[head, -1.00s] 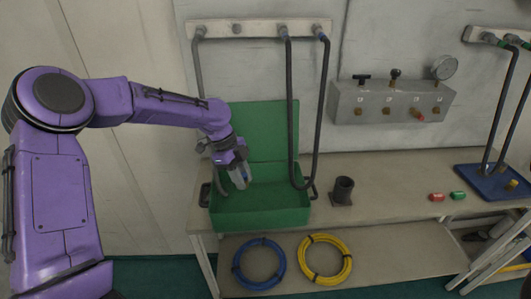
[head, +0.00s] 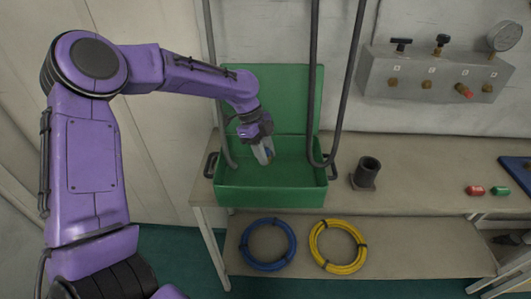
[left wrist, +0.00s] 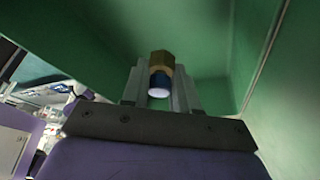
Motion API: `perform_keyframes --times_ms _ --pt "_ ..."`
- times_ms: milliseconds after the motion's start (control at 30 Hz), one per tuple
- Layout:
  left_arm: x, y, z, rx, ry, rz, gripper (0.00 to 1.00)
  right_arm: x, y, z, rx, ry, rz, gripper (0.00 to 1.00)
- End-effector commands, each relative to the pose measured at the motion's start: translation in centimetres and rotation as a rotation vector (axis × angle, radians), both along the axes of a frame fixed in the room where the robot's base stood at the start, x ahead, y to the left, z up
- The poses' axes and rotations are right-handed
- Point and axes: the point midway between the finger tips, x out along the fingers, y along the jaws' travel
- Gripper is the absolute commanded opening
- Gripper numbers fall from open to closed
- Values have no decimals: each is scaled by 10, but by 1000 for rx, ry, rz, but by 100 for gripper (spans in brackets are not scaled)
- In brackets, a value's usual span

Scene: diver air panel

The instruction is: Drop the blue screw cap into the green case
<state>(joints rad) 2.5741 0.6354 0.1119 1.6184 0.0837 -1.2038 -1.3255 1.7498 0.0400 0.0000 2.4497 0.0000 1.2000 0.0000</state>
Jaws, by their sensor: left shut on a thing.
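The green case (head: 271,198) stands open on the bench, its lid (head: 290,85) raised against the wall. My left gripper (head: 265,155) points down into the case's opening. It is shut on the blue screw cap (left wrist: 159,84), which shows between the fingers in the left wrist view with a brass-coloured hexagonal part at its end. The case's green walls (left wrist: 70,28) surround the fingertips in the left wrist view. I cannot tell how far the cap is above the case floor. My right gripper is not in view.
Dark hoses (head: 313,60) hang down in front of the case lid. A dark cup-like holder (head: 367,172) stands right of the case. Red (head: 475,190) and green (head: 501,191) caps lie further right. Blue (head: 267,244) and yellow (head: 338,246) hose coils lie on the lower shelf.

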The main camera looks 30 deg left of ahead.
Motion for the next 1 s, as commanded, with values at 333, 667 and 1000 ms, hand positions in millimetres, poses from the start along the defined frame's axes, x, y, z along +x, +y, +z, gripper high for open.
perform_keyframes --times_ms 333,667,1000 --pt "0 0 2 0 -1 1 58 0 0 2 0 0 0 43" --pt "1 7 16 0 -4 3 58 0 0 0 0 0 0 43" --pt "1 36 86 0 -2 2 58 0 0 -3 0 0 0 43"
